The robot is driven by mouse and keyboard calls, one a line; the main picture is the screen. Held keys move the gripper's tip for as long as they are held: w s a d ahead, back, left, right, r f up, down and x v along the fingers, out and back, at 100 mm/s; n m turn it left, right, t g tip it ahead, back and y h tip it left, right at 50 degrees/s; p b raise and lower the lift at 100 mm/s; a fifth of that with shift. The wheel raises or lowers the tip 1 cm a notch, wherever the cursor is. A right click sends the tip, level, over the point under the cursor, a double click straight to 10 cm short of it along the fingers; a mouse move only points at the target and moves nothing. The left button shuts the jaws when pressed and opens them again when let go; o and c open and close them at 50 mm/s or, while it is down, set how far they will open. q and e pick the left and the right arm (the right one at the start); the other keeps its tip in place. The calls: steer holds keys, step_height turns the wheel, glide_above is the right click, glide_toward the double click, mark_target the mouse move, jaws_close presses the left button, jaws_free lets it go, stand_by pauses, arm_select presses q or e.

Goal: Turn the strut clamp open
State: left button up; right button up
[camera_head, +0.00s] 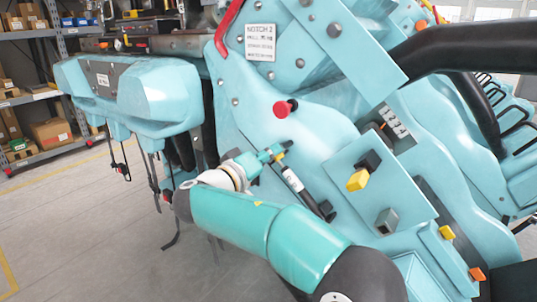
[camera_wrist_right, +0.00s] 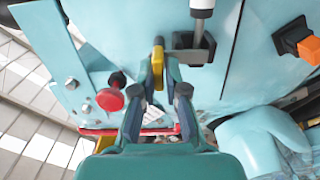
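The strut clamp shows in the wrist view as a grey bracket (camera_wrist_right: 194,55) around the thin rod of the strut (camera_wrist_right: 201,10), with a yellow lever (camera_wrist_right: 158,58) beside it. In the head view the strut (camera_head: 292,180) slants down the turquoise panel, with a white label and dark ends. My right gripper (camera_wrist_right: 160,82) has one finger on each side of the yellow lever, the tips close against it; it appears shut on it. In the head view my right gripper (camera_head: 276,152) reaches the strut's upper end and hides most of the clamp. My left gripper is not in view.
A red knob (camera_head: 284,108) stands out from the panel above my right gripper; it also shows in the wrist view (camera_wrist_right: 110,99). A yellow knob (camera_head: 358,180) and a grey block (camera_head: 387,221) project on the right. Shelves (camera_head: 45,100) stand at the far left, beyond open floor.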

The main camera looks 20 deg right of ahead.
steer(key=shift+a+f, duration=0.1)
steer(key=shift+a, duration=0.05)
jaws_close()
steer(key=shift+n, duration=0.4)
steer(key=n+p, duration=0.2)
steer(key=n, duration=0.3)
steer(key=n+p, duration=0.2)
steer(key=n, duration=0.4)
steer(key=f+n+p, duration=0.1)
steer(key=n+p, duration=0.2)
steer(key=n, duration=0.3)
steer(key=shift+s, duration=0.1)
steer(key=shift+f, duration=0.15)
steer(key=o, duration=0.6)
jaws_free()
steer(key=shift+r, duration=0.25)
